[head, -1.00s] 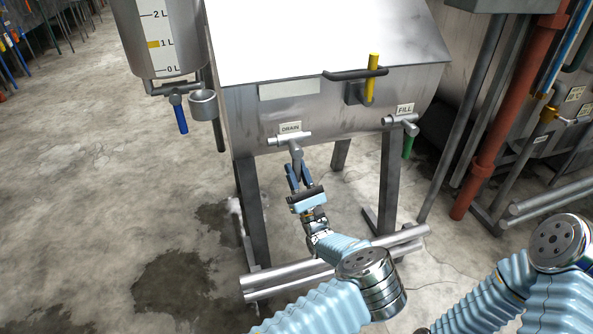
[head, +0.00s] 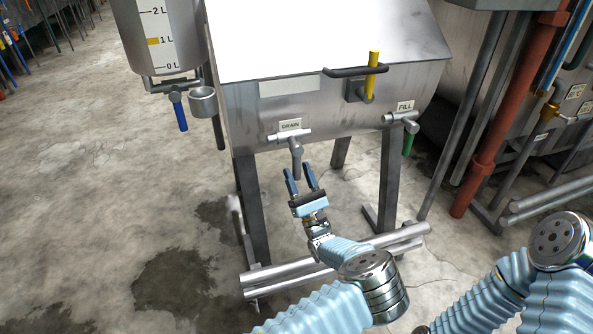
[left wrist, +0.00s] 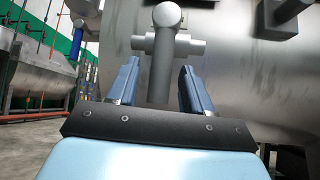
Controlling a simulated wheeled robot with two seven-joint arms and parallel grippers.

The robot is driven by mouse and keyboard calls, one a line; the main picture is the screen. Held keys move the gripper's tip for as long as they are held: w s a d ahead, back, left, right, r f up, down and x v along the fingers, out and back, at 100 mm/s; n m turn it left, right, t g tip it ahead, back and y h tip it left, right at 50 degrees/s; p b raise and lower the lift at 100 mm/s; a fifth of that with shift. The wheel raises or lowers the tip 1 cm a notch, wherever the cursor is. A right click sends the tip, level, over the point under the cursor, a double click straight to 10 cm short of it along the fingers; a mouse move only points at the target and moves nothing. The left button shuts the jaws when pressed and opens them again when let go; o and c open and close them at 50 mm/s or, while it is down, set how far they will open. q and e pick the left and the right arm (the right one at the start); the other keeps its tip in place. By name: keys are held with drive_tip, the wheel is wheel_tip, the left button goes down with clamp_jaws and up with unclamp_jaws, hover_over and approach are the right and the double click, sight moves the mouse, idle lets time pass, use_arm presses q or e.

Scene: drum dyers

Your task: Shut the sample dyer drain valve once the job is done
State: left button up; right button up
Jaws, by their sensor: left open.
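The drain valve (head: 290,136) sits low on the front of the steel sample dyer (head: 365,110), under a DRAIN label (head: 290,125). Its grey lever handle (head: 296,162) hangs straight down. In the left wrist view the handle (left wrist: 161,72) stands upright in the picture, in line with the gap between my fingers. My left gripper (head: 300,173) is open just below and in front of the handle's lower end, with clear space on both sides of it. It also shows in the left wrist view (left wrist: 158,78). My right gripper is out of view; only part of that arm shows.
The fill valve (head: 400,118) with a green handle (head: 408,144) is to the right. A yellow lever (head: 372,75) stands above. A gauge tank (head: 158,40) with a blue handle (head: 179,115) is at left. Pipes (head: 335,262) run low beneath the dyer. Wet patches darken the floor.

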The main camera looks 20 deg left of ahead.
use_arm(q)
drive_tip(key=b+v, duration=0.2)
drive_tip(key=v, duration=1)
drive_tip(key=shift+a+f, duration=0.1)
